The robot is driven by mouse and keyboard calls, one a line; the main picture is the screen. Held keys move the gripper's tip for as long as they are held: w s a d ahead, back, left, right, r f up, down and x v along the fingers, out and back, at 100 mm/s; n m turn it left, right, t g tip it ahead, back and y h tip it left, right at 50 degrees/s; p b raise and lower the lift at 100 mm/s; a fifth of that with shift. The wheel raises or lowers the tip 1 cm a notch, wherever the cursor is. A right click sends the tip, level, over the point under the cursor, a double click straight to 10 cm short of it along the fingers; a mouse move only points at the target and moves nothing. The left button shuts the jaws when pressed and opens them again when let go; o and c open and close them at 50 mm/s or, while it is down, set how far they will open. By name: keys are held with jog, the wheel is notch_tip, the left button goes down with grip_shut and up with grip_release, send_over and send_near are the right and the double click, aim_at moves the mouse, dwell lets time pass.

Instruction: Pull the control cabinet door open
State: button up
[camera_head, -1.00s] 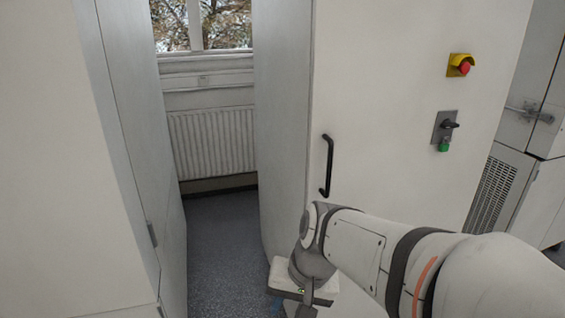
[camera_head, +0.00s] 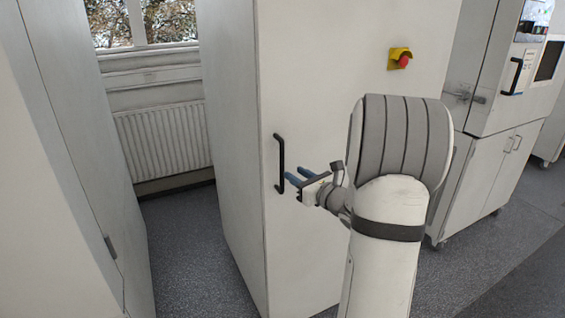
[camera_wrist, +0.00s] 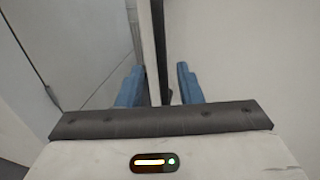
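The control cabinet door (camera_head: 345,70) is a flat off-white panel and looks shut. Its black vertical bar handle (camera_head: 279,160) is near the door's left edge. My gripper (camera_head: 292,178) has two blue fingers pointing at the lower part of the handle from the right and front. In the wrist view, the fingers (camera_wrist: 160,84) are spread apart, and the dark handle (camera_wrist: 158,45) runs upright between them in the picture. They do not appear closed on it. I cannot tell whether the tips reach past the bar. My arm hides the right part of the door.
A red emergency button on a yellow base (camera_head: 400,59) is on the door's upper right. A grey-white cabinet (camera_head: 70,130) stands at the left, with a floor gap (camera_head: 185,235) before a radiator (camera_head: 163,140). Other equipment (camera_head: 490,150) stands at the right beyond open floor.

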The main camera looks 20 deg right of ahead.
jog(key=p+x, duration=0.2)
jog(key=x, duration=0.5)
jog(key=shift+w, duration=0.35)
jog(key=shift+c, duration=0.4)
grip_shut()
